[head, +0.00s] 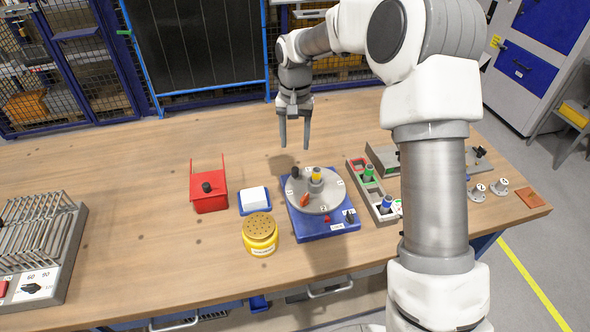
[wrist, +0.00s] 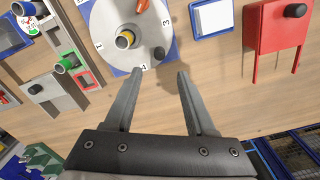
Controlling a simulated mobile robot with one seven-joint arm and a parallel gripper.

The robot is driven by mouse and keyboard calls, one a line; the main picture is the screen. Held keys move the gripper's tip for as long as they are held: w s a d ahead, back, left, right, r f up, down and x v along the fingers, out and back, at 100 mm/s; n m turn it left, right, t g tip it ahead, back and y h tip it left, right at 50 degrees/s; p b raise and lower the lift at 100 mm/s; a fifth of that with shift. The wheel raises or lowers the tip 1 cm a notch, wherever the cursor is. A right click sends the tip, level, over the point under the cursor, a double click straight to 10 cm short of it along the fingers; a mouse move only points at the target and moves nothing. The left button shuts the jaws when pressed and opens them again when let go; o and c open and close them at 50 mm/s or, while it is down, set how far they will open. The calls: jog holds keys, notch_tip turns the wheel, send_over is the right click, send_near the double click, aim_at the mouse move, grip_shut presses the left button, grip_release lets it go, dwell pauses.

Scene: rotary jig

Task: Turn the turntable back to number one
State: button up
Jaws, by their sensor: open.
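The turntable (head: 326,199) is a round grey disc on a blue base (head: 322,228), in the middle of the bench. A cup with a yellow rim (head: 316,175) stands at its centre, with a dark knob (head: 295,172) near its far left edge and an orange-red piece (head: 304,201) on the disc. In the wrist view the disc (wrist: 98,22) shows a 1 at its left and a 4 near my fingers. My gripper (head: 294,144) is open and empty above the bench beyond the disc. In the wrist view the black knob (wrist: 158,53) appears just past the gap between my fingertips (wrist: 159,72).
A white block in a blue tray (head: 254,200), a yellow container (head: 260,233) and a red stand (head: 209,190) lie left of the turntable. A grey rack with green and blue pieces (head: 372,190) stands close on the right.

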aim_at(295, 168)
notch_tip(295, 168, down, 11)
jog(key=shift+f, duration=0.1)
dwell(0.3)
grip_shut()
dwell(1.3)
